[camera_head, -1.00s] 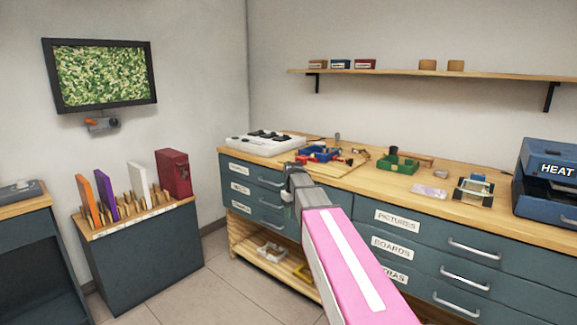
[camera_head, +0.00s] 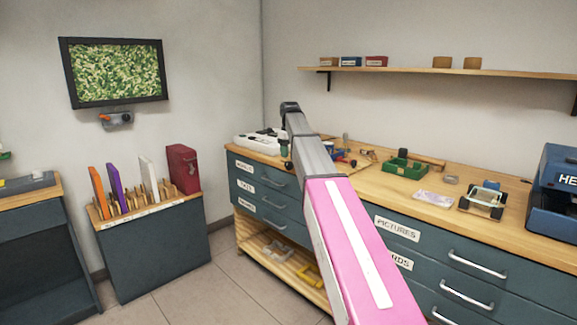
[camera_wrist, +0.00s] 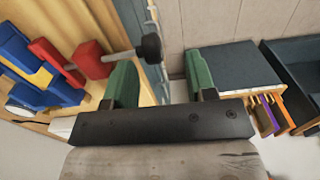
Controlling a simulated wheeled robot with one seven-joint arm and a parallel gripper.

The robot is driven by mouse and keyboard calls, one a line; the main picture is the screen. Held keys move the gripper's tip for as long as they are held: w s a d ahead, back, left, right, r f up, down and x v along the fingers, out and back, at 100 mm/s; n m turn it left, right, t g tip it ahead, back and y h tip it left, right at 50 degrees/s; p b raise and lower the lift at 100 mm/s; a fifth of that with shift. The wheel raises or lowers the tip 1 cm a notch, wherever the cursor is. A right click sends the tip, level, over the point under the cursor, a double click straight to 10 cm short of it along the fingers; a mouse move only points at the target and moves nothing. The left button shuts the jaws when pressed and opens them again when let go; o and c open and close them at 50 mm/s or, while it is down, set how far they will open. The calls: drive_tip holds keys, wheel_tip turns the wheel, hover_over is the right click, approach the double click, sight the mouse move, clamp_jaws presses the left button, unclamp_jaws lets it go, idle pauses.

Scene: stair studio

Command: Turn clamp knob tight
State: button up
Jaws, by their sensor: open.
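The clamp shows in the wrist view at left, with red blocks (camera_wrist: 90,60), blue parts (camera_wrist: 62,88) and a thin metal rod. The black clamp knob (camera_wrist: 151,47) is at the rod's end, over the edge of the bench. My gripper (camera_wrist: 159,62) is open, its green fingers apart and empty. In the picture the knob lies just past the fingertips, between them and nearer the left finger; I cannot tell the depth gap. In the head view my arm hides most of the clamp, and a small red part (camera_head: 345,160) shows beside it. A green finger (camera_head: 284,147) shows below my wrist.
The wooden bench (camera_head: 420,180) has labelled drawers below. A green tray (camera_head: 406,168), a small frame device (camera_head: 482,200) and a blue heat press (camera_head: 556,195) stand to the right. A slotted rack cabinet (camera_head: 155,245) stands at left, across open floor.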

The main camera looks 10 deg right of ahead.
sight(289, 165)
drive_tip(key=w+r, duration=0.2)
drive_tip(key=r, duration=0.1)
drive_tip(key=shift+w+r, duration=0.2)
wheel_tip(289, 165, down, 11)
drive_tip(key=shift+r, duration=0.2)
drive_tip(key=c, duration=0.7)
